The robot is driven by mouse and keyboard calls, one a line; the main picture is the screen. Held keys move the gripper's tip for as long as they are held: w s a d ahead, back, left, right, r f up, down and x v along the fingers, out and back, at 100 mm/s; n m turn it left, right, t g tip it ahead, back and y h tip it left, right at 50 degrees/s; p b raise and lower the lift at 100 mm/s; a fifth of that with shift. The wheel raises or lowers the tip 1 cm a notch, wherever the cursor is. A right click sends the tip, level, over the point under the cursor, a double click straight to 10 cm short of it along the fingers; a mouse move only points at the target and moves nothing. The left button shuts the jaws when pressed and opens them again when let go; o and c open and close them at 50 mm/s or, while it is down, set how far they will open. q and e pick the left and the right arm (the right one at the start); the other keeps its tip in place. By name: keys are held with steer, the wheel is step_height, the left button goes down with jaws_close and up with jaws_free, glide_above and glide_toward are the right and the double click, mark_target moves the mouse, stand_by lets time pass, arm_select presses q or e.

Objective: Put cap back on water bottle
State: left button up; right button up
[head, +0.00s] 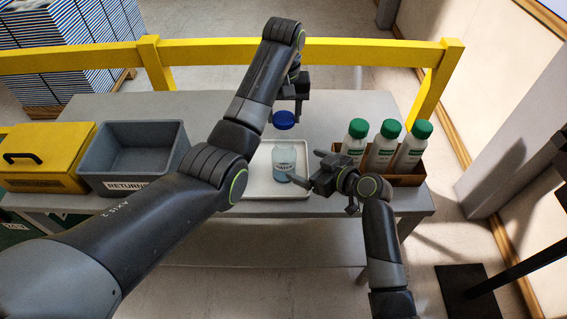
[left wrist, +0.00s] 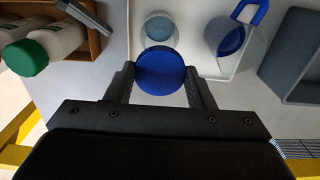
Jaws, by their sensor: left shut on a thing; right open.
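My left gripper (head: 287,106) is shut on a blue cap (head: 284,119). In the left wrist view the cap (left wrist: 160,70) sits between the two fingers. The clear water bottle (head: 284,160) stands upright and uncapped on a white tray (head: 262,189). The cap is held above the bottle, apart from it. In the left wrist view the bottle (left wrist: 159,26) shows just past the cap. My right gripper (head: 303,167) is open at the bottle's right side, with one finger close to its lower part. I cannot tell whether it touches. Part of the tray is hidden behind my left arm.
A brown crate (head: 404,180) with several green-capped white bottles (head: 383,147) stands right of the tray. A clear container with a blue handle (left wrist: 238,30) is near the bottle. A grey bin (head: 131,135) and yellow box (head: 45,150) stand left. A yellow rail (head: 220,50) runs behind.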

mark_target(284, 156)
arm_select(q)
steer(key=shift+s, duration=0.1)
arm_select(e)
steer(key=x, duration=0.9)
steer(key=shift+w+a+f, duration=0.1)
steer(key=shift+w+a, duration=0.15)
steer(key=shift+a, duration=0.1)
steer(key=c, duration=1.5)
arm_select(q)
steer(key=shift+f, duration=2.45)
steer(key=shift+f, duration=0.15)
steer(key=shift+f, duration=0.75)
steer(key=shift+f, duration=0.6)
steer(key=o, duration=0.7)
steer(key=shift+c, duration=0.2)
arm_select(e)
jaws_close()
arm_select(q)
steer(key=shift+o, duration=1.3)
